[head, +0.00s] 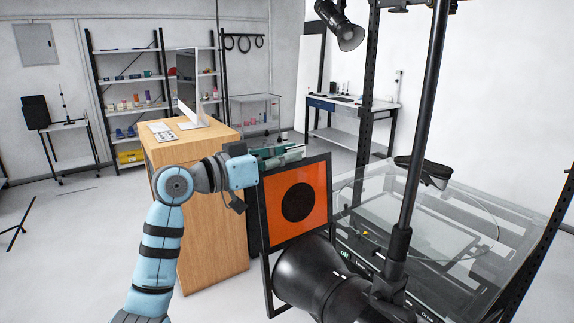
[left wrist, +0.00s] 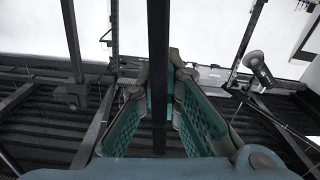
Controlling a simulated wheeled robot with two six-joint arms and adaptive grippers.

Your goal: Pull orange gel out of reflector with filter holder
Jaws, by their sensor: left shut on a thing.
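The orange gel (head: 283,228) with a dark round spot at its middle sits in a square black filter holder (head: 328,185). The holder stands upright above and behind the black reflector (head: 310,272). My left gripper (head: 290,155) is shut on the holder's top edge. In the left wrist view the holder shows edge-on as a dark bar (left wrist: 158,40) between the teal fingers (left wrist: 161,85). A black frame (head: 267,285) runs down beside the reflector below the holder. Whether the holder's lower edge is still in that frame is hard to tell. My right gripper is out of view.
A black lamp stand (head: 420,130) rises right of the reflector. Behind it is the turntable's clear glass plate (head: 465,225) on a dark base. A wooden desk (head: 205,215) with a monitor stands close behind my left arm. Open floor lies at left.

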